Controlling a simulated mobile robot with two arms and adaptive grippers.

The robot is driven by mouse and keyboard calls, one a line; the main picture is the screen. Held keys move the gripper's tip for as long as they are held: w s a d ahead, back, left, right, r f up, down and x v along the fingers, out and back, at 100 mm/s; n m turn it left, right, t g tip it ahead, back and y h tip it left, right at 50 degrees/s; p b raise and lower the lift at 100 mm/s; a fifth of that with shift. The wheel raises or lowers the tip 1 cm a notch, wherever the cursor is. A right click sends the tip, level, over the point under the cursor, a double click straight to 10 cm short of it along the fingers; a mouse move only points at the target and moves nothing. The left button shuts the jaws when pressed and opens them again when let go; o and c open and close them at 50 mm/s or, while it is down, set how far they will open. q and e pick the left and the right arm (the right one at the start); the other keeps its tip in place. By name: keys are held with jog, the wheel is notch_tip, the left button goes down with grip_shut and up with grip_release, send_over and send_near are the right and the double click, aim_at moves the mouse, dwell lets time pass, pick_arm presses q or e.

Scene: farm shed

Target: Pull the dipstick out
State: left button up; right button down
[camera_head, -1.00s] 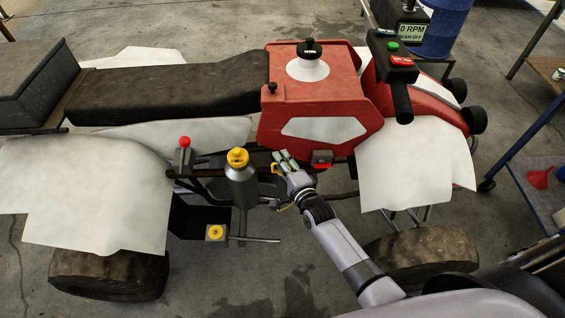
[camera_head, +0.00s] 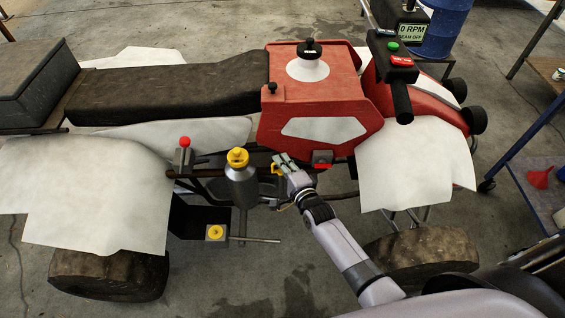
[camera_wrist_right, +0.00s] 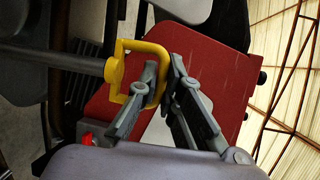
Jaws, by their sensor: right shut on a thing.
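The dipstick's yellow loop handle (camera_wrist_right: 145,47) shows large in the right wrist view. It joins a dark tube on the left. In the head view a small yellow bit of it (camera_head: 275,168) shows beside the fingertips, low on the quad bike's near side. My right gripper (camera_head: 284,161) reaches in there from the lower right. In the right wrist view its fingers (camera_wrist_right: 163,75) are shut on one side of the loop. The dipstick's rod is not visible. My left gripper is not in view.
The quad bike's red tank cover (camera_head: 315,95) is just behind the gripper. A grey bottle with a yellow cap (camera_head: 241,185) stands to its left. A red-marked block (camera_head: 322,161) is close on the right. A white front fender (camera_head: 415,165) and tyre (camera_head: 425,252) lie further right.

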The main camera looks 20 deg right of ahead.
notch_tip(320, 180, up, 9)
jog(key=p, duration=0.7)
jog(key=shift+f+p, duration=0.1)
jog(key=shift+p, duration=0.2)
jog(key=c, duration=1.7)
grip_release()
jog(key=shift+s, duration=0.1)
jog(key=v, duration=1.1)
jog(key=shift+s, duration=0.45)
